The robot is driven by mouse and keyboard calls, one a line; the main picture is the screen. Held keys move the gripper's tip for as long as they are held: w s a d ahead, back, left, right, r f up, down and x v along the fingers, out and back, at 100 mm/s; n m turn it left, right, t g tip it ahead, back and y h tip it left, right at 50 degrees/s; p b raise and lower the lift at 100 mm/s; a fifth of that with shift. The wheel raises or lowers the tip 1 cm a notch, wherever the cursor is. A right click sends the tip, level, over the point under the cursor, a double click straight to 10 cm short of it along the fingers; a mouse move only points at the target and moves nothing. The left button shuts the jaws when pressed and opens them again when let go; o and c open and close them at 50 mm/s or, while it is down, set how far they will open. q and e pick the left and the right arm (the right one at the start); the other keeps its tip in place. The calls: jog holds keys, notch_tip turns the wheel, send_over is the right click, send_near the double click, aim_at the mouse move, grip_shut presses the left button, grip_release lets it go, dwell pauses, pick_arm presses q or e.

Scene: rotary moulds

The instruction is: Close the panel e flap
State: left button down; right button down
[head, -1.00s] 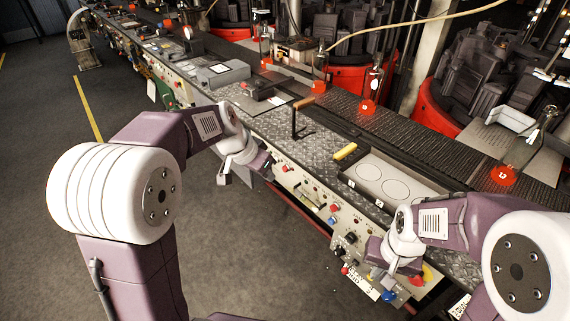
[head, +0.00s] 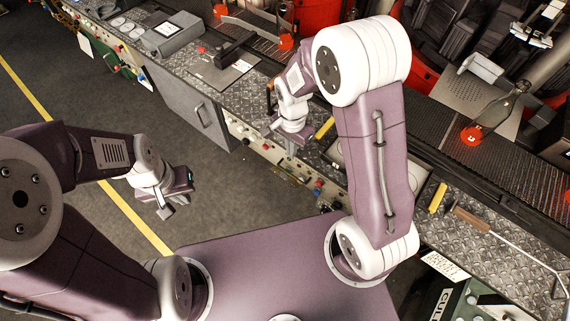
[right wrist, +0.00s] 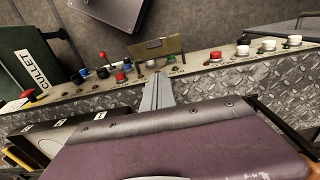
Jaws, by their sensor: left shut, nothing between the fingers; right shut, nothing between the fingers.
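My left gripper (head: 166,212) is shut and empty over the floor, away from the panel.
A grey cabinet door (head: 195,104) with a handle is left of the panel. A green box marked CULLET (right wrist: 28,75) stands at the other side. Knobs and buttons (right wrist: 243,50) line the panel. A hooked tool (head: 472,218) lies on the bench. The floor is clear.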

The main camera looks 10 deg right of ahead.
jog(key=f, duration=0.2)
jog(key=s+a+f, duration=0.1)
jog(key=f, duration=0.3)
jog(key=shift+s+a+f, duration=0.1)
jog(key=shift+s+a, duration=0.25)
jog(key=shift+a+f, duration=0.2)
jog(key=shift+f, duration=0.05)
